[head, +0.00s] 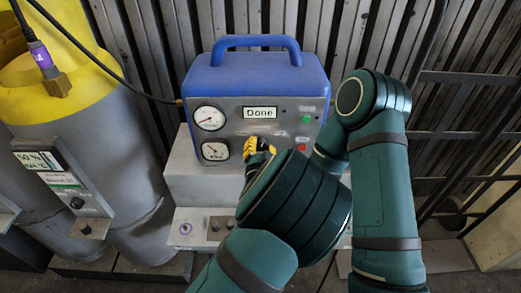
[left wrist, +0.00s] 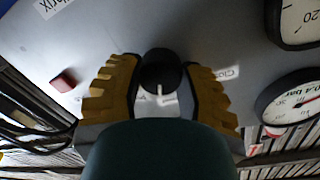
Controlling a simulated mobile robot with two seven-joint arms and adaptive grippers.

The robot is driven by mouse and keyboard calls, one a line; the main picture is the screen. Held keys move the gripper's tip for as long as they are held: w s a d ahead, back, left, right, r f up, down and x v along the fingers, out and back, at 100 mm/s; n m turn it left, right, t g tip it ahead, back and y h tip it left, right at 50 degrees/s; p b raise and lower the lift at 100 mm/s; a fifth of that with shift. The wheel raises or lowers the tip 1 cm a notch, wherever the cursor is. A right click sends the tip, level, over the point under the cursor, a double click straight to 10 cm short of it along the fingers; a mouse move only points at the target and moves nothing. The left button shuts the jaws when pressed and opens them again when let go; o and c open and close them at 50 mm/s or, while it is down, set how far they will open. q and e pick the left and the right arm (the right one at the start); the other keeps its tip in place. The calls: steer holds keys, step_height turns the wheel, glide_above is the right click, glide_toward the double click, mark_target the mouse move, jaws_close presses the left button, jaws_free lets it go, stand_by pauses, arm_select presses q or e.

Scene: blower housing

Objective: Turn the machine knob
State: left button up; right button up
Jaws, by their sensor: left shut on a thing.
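The machine (head: 250,75) is a blue-cased box with a handle and a grey front panel, and its display (head: 260,113) reads "Done". The black round knob (left wrist: 160,66) with a white pointer mark sits on the panel in the left wrist view. My left gripper (head: 260,147) has its yellow fingers at the lower middle of the panel. In the left wrist view, the left gripper (left wrist: 163,78) is shut on the knob, one finger on each side. In the head view the gripper and arm hide the knob. My right gripper does not show.
A green button (head: 306,119) is on the panel's right. The machine stands on a grey block (head: 190,165). Large grey and yellow cylinders (head: 75,125) stand at left, with a black cable (head: 95,55) running to the machine.

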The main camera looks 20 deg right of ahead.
arm_select(q)
steer(key=m+b, duration=0.1)
steer(key=m, duration=0.3)
steer(key=shift+r+m+y, duration=0.1)
steer(key=shift+m+y, duration=0.2)
steer(key=shift+m, duration=1.3)
steer(key=o, duration=1.2)
steer(key=shift+o, duration=0.2)
steer(key=v, duration=1.2)
steer(key=shift+r, duration=0.15)
